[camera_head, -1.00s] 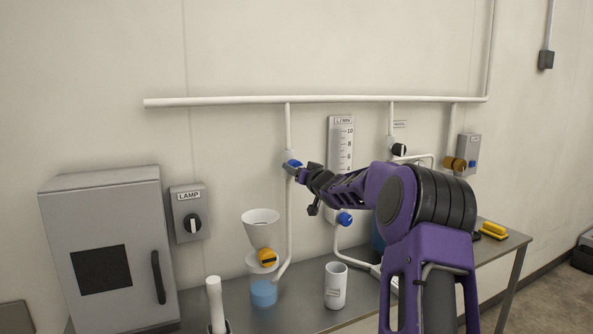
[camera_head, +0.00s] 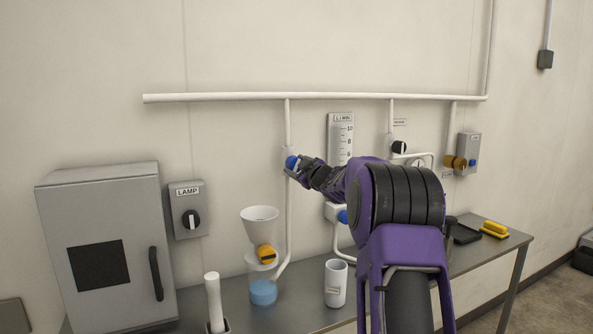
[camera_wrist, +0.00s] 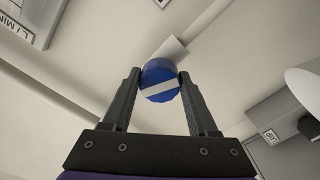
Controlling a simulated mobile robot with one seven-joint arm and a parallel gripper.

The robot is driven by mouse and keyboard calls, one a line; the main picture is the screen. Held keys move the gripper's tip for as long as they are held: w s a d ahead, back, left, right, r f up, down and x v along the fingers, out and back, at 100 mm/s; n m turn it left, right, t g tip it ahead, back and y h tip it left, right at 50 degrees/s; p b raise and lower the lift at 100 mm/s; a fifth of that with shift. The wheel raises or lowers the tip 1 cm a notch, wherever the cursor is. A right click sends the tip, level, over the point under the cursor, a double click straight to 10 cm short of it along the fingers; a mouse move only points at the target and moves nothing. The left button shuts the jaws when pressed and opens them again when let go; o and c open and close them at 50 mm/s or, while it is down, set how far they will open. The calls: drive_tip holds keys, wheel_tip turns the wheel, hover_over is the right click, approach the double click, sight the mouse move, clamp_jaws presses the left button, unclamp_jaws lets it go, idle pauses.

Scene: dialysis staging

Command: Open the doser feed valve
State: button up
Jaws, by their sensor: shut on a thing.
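A round blue valve knob (camera_head: 291,162) sits on the white vertical pipe (camera_head: 288,215) that drops from the long wall pipe, above and right of the funnel. My gripper (camera_head: 295,166) is at this knob. In the wrist view the blue knob (camera_wrist: 160,80) with a white bar across its face is between the two dark fingertips (camera_wrist: 160,78), which touch it on both sides. No label for this valve is readable, so I cannot tell by name which valve it is.
A white funnel (camera_head: 260,222) with a yellow valve (camera_head: 265,255) stands over a blue-filled vessel (camera_head: 263,292). A LAMP switch (camera_head: 188,210) and grey cabinet (camera_head: 105,245) are at left. A white cup (camera_head: 335,283) stands on the bench. A flow gauge (camera_head: 341,140) is behind my arm.

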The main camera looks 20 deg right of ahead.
drive_tip(key=n+b, duration=0.1)
drive_tip(key=n, duration=0.3)
drive_tip(key=shift+n+b, duration=0.4)
idle(0.4)
drive_tip(key=o, duration=1.4)
drive_tip(key=shift+c, duration=0.2)
drive_tip(key=s+b, duration=0.2)
drive_tip(key=s, duration=1.5)
drive_tip(key=shift+s+d, duration=0.2)
drive_tip(key=shift+d, duration=0.15)
drive_tip(key=shift+a, duration=0.1)
